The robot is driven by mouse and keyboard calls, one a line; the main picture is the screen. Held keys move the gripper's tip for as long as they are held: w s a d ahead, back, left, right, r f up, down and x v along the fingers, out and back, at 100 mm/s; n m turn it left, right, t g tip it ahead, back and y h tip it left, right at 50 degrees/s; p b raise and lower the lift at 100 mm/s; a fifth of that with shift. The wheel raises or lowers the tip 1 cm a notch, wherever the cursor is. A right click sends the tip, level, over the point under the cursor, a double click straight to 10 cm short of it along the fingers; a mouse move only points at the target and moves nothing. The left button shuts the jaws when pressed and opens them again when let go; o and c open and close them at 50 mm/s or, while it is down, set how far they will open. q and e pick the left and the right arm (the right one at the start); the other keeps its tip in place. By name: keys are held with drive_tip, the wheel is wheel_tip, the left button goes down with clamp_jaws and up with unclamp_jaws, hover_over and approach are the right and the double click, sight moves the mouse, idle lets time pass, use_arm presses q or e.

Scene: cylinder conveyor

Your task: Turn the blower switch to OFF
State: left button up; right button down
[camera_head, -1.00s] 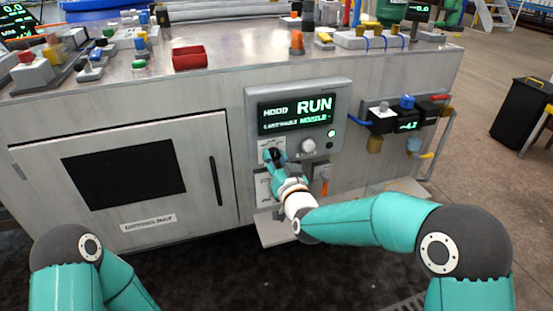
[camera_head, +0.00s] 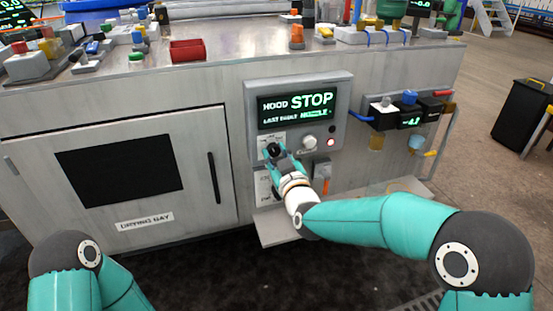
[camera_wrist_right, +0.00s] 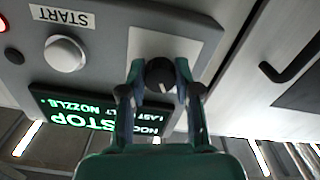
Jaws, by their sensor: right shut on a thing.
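The black rotary knob (camera_wrist_right: 160,74), which looks like the blower switch, sits on a pale label plate on the grey control panel (camera_head: 341,100). My right gripper (camera_head: 274,154) is at the panel's lower left. In the right wrist view its two teal fingers (camera_wrist_right: 160,80) are shut on the knob, one on each side. The knob's pointer and the label wording are hidden or too small to read. The display (camera_head: 296,110) reads HOOD STOP, with a smaller fault line below. The lamp (camera_head: 331,142) glows red. My left gripper is out of view; only part of that arm shows.
A white round button (camera_head: 309,142) with a START label (camera_wrist_right: 60,17) is right of the knob in the head view. A grey box with an orange handle (camera_head: 325,186) is below. A ledge (camera_head: 280,236) juts out under the panel. A drying bay door (camera_head: 200,195) is left.

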drive_tip(key=shift+n+b, duration=0.3)
drive_tip(key=shift+n, duration=1.2)
drive_tip(key=c, duration=0.8)
unclamp_jaws()
drive_tip(key=shift+s, duration=0.1)
drive_tip(key=v, duration=1.1)
drive_tip(key=shift+s+d, duration=0.15)
drive_tip(key=shift+s, duration=0.2)
